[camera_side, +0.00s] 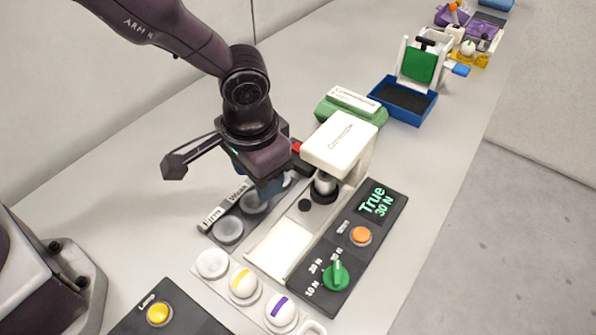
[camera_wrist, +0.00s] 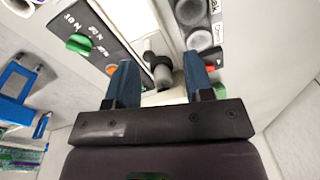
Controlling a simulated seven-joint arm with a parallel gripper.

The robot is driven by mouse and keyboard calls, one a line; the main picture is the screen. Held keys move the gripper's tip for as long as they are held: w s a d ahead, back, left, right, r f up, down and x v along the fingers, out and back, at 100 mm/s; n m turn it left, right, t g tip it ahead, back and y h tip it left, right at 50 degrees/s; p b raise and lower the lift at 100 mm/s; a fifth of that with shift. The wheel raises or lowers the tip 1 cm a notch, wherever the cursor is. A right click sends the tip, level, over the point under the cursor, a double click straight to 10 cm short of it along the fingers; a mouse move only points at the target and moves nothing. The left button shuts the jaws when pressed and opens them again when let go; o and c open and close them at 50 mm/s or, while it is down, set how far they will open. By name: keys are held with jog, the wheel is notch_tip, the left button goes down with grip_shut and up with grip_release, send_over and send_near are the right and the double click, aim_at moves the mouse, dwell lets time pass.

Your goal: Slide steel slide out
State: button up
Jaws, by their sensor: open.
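The tester (camera_side: 344,138) is a white-headed press on a base with a dark panel. A pale slide (camera_side: 281,248) lies in a channel at the front left of the base, with a small black knob (camera_side: 305,205) at its rear end, below the press head. My gripper (camera_side: 272,186) is just left of the press head, pointing down, with blue fingers partly hidden by its body. In the wrist view my gripper (camera_wrist: 160,75) is open, with a grey cylinder and black knob (camera_wrist: 154,60) showing between and beyond the fingers. I cannot tell whether they touch.
The dark panel has a green dial (camera_side: 335,274), an orange button (camera_side: 360,236) and a display reading "True 30 N". Two grey round cups (camera_side: 228,230) sit left of the channel. White eggs with coloured bands (camera_side: 244,284) stand in front. A blue tray (camera_side: 402,101) is behind.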

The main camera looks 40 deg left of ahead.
aim_at(304, 202)
jog(key=shift+w+d+f+n+t+h, duration=0.2)
jog(key=shift+w+d+f+n, duration=0.35)
jog(key=shift+w+f, duration=0.85)
jog(key=shift+w+d+f+n+t+h, duration=0.15)
jog(key=shift+w+d+f+n, duration=0.4)
jog(key=shift+f, duration=1.6)
jog(key=shift+w+d+f+n+t+h, duration=0.1)
jog(key=shift+w+d+f+n+t, duration=0.2)
jog(key=shift+w+d+f, duration=1.1)
jog(key=shift+s+a+f, duration=0.25)
jog(key=shift+a+f, duration=0.3)
jog(key=shift+f, duration=0.25)
jog(key=c, duration=0.7)
jog(key=shift+s, duration=4.4)
jog(key=shift+c, duration=0.2)
jog(key=o, duration=0.7)
jog(key=shift+o, duration=0.2)
jog(key=shift+r, duration=0.1)
